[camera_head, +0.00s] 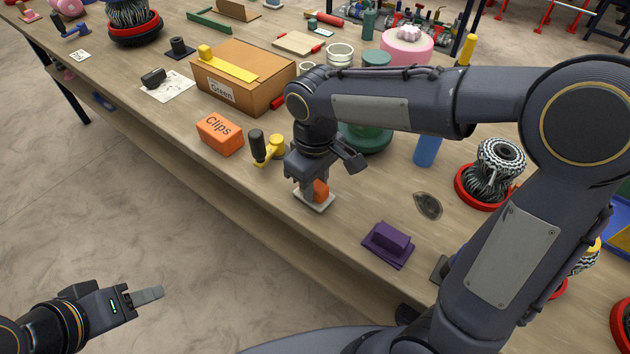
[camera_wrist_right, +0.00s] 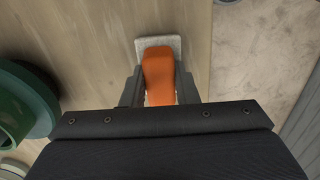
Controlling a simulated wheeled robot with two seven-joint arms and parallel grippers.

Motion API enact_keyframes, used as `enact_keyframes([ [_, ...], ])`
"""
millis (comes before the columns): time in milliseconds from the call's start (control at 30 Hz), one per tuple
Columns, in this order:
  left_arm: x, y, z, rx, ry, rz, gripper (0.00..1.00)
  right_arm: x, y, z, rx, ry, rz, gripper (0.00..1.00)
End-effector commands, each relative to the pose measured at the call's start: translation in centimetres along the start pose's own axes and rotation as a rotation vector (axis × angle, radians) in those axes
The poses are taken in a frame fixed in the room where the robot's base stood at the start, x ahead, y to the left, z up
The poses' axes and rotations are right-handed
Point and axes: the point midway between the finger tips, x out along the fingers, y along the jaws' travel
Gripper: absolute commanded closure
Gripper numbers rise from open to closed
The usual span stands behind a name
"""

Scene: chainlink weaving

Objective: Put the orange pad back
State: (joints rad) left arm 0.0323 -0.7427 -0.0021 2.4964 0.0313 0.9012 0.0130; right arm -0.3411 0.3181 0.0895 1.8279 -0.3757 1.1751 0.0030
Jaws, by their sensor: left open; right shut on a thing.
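The orange pad (camera_head: 321,189) is low over the wooden table near its front edge, at a pale grey square plate (camera_head: 316,203). My right gripper (camera_head: 313,188) points down and is shut on the orange pad. In the right wrist view the pad (camera_wrist_right: 158,72) sits between the two fingers, with the pale plate (camera_wrist_right: 172,43) at its far end. I cannot tell whether the plate is part of the pad or lies under it. My left gripper (camera_head: 150,295) is open and empty, off the table at the lower left.
An orange Clips box (camera_head: 220,134), a yellow-and-black tool (camera_head: 267,148) and a cardboard box (camera_head: 240,85) stand left of my right gripper. A purple block (camera_head: 388,243) lies to the right. A green round piece (camera_head: 368,138) is behind. Bare table lies between pad and purple block.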

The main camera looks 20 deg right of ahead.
Motion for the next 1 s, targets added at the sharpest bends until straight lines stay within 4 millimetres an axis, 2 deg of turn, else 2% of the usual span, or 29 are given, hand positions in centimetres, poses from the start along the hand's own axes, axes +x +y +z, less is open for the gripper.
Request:
enact_keyframes([
  [367,0.3,-0.1,0.1,0.0,0.0,0.0,0.52,0.5,0.0,0.0,0.001,0.001,0.0,0.91],
  [400,0.2,-0.1,0.1,0.0,0.0,0.0,0.52,0.5,0.0,0.0,0.001,0.001,0.0,0.7],
  [567,0.2,-0.1,0.1,0.0,0.0,0.0,0.52,0.4,0.0,0.0,0.001,0.001,0.0,0.51],
  [900,0.7,-0.3,0.4,0.0,0.0,0.0,0.52,0.6,0.0,0.0,0.001,0.002,0.0,0.51],
  [1000,0.3,-0.1,0.2,0.0,0.0,0.0,0.52,-1.1,0.0,-0.1,0.001,0.005,0.0,0.51],
])
